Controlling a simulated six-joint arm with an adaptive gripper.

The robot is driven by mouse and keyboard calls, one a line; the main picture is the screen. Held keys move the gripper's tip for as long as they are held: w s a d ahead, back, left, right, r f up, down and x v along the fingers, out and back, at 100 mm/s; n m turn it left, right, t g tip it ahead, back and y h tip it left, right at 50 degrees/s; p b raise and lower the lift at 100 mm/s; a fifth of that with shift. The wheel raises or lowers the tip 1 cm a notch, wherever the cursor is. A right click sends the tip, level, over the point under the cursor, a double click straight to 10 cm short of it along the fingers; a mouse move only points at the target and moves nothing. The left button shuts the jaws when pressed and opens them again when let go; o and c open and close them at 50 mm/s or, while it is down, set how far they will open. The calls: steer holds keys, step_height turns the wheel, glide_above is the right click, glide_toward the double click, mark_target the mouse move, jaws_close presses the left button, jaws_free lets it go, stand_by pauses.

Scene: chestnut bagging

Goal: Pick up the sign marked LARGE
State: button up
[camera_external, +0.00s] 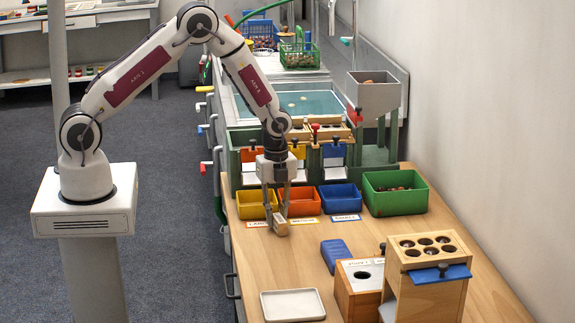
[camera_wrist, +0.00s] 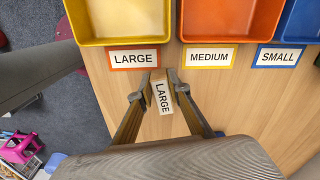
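A small wooden block sign marked LARGE (camera_wrist: 162,97) has a white face with black letters. It sits between the two fingers of my gripper (camera_wrist: 159,82) in the wrist view, slightly turned. The fingers are close to its sides; whether they press on it, I cannot tell. In the external view my gripper (camera_external: 277,214) points down at the table in front of the bins, with the block (camera_external: 281,225) at its fingertips. Whether the block rests on the table or is just above it is unclear.
Flat LARGE (camera_wrist: 133,58), MEDIUM (camera_wrist: 208,56) and SMALL (camera_wrist: 278,56) labels lie before yellow (camera_external: 250,205), orange (camera_external: 300,201) and blue (camera_external: 340,198) bins. A green bin (camera_external: 396,208) stands right. A blue block (camera_external: 336,254), white tray (camera_external: 293,304) and wooden holed box (camera_external: 428,258) are nearer.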

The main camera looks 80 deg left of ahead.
mark_target(277, 215)
stand_by(0.3)
steer(key=shift+r, duration=5)
